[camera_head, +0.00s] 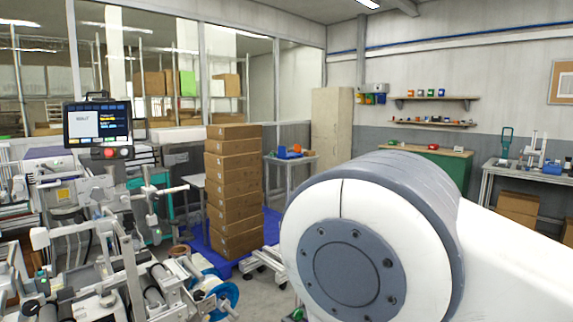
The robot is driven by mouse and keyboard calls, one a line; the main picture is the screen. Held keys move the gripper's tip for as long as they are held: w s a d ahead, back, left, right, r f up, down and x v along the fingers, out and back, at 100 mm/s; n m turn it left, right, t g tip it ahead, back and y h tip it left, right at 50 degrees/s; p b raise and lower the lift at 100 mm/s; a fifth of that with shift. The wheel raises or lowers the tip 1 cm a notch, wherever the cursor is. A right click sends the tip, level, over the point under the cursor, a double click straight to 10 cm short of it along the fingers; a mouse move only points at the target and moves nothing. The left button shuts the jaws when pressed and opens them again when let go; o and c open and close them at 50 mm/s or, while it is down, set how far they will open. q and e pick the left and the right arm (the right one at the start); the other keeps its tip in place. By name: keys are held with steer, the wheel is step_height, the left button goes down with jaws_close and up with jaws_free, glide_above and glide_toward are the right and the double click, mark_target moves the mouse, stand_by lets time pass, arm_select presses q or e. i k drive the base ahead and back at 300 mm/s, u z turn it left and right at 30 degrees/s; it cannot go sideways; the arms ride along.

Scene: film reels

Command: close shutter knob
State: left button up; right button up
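I cannot make out a shutter knob in the head view. A film machine (140,265) with metal rollers, posts and brackets stands at the lower left. A blue reel (222,296) sits at its lower right side. A dark control screen (97,124) stands above the machine, with a red button (109,153) at its lower edge. A white and grey joint of my own arm fills the lower right and hides what is behind it. Neither of my grippers is in view.
A tall stack of cardboard boxes (234,190) stands on a blue pallet (213,247) in the middle. A small table (291,160) is behind it. A green cabinet (456,165) and a workbench (530,168) are along the right wall. A little grey floor shows beside the machine.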

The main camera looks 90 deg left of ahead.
mark_target(19, 187)
steer(key=u, duration=5.4)
steer(key=i, duration=0.7)
steer(key=z, duration=1.35)
